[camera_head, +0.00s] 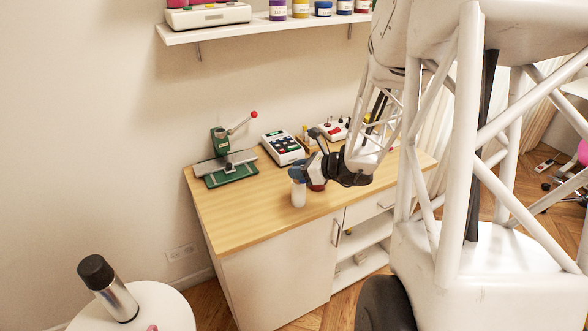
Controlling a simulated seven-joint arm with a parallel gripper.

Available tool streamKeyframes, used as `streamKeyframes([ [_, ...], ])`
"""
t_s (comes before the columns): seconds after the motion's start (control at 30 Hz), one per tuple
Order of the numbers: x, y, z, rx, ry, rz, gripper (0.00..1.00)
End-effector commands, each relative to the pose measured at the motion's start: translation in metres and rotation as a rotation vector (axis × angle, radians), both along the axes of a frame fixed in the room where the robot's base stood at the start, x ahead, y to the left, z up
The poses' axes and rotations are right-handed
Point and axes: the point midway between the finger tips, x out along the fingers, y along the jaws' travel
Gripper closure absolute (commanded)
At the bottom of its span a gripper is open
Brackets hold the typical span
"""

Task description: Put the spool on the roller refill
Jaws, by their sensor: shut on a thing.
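A white upright cylinder (298,194), which looks like the roller refill, stands on the wooden tabletop near its front edge. My gripper (299,170) is right over its top. A small dark blue piece (296,174), which seems to be the spool, is between the fingertips, and the gripper is shut on it. The piece looks level with the cylinder's top; I cannot tell whether they touch. The gripper and wrist hide part of the piece.
A dark red object (317,186) is close to the right of the cylinder, partly under my wrist. A green press with a red-knobbed lever (222,160) and a keypad device (283,147) stand behind. The tabletop's front left (235,215) is clear.

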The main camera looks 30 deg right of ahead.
Motion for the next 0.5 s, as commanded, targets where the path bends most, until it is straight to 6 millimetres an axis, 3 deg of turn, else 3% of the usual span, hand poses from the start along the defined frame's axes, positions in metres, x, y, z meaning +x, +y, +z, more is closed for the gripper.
streamKeyframes([
  [0.3,0.041,-0.012,-0.004,0.0,0.0,0.002,0.97],
  [0.5,0.054,-0.017,-0.006,0.0,0.0,0.001,0.97],
])
